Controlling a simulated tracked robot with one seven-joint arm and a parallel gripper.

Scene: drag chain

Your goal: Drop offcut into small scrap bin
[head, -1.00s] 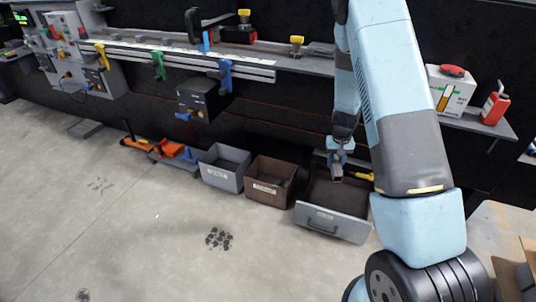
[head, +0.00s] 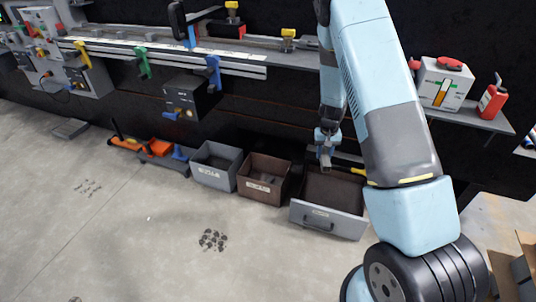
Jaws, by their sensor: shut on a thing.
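My gripper (head: 326,149) hangs pointing down above the rear left part of an open grey-fronted drawer (head: 326,219). It is shut on a small grey piece, seemingly the offcut (head: 325,161), whose outline is hard to separate from the fingers. Left of the drawer stand a brown open bin (head: 262,190) and a grey open bin (head: 213,178). Both have front labels too small to read, so I cannot tell for sure which is the small scrap bin. The gripper is to the right of both.
A workbench rail (head: 170,55) with coloured clamps runs above and behind the bins. Orange and blue equipment (head: 160,148) lies left of the grey bin. A white box (head: 444,84) and red bottle (head: 491,98) stand on the right shelf.

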